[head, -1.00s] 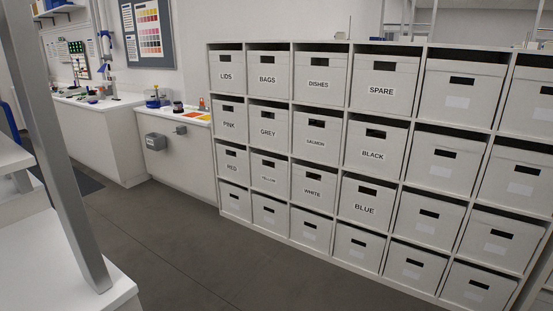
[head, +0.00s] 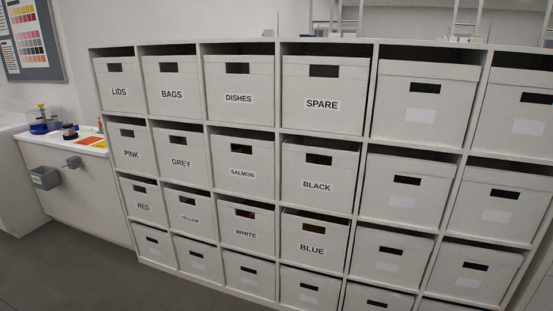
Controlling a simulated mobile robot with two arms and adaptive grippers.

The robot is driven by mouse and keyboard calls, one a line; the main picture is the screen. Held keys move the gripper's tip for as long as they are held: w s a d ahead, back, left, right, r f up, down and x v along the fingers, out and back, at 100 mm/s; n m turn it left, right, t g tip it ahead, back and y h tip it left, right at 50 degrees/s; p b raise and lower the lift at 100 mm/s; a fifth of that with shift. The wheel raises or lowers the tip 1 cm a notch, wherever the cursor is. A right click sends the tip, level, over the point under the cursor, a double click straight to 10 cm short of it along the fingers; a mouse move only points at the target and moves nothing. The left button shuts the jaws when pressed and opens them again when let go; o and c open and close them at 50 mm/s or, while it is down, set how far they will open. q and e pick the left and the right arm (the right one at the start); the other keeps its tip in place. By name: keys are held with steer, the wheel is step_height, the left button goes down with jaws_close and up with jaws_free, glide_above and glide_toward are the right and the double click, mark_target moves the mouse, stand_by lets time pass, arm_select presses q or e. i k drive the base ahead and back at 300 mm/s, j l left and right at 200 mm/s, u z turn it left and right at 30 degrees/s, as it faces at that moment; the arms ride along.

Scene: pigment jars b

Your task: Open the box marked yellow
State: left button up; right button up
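The box marked yellow (head: 191,214) is a pale grey-white box with a dark handle slot and a small black label. It sits in the third row from the top of the shelf, second from the left. The red box (head: 143,203) is to its left, the white box (head: 246,229) to its right, and the grey box (head: 180,157) above it. Its lid and inside cannot be made out at this distance. Neither of my grippers is in the head view.
The white cubby shelf (head: 278,86) fills most of the view, each bay holding a similar box. Boxes on the right have blank labels. A white counter (head: 78,198) with small items stands at the left. Bare grey floor (head: 70,262) shows at lower left.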

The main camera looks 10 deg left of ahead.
mark_target(190, 209)
steer(key=i+u, duration=0.5)
steer(key=i+l+u, duration=0.1)
steer(key=i+u, duration=0.35)
steer(key=i+j+u, duration=0.15)
steer(key=i+u, duration=0.4)
steer(key=i, duration=0.25)
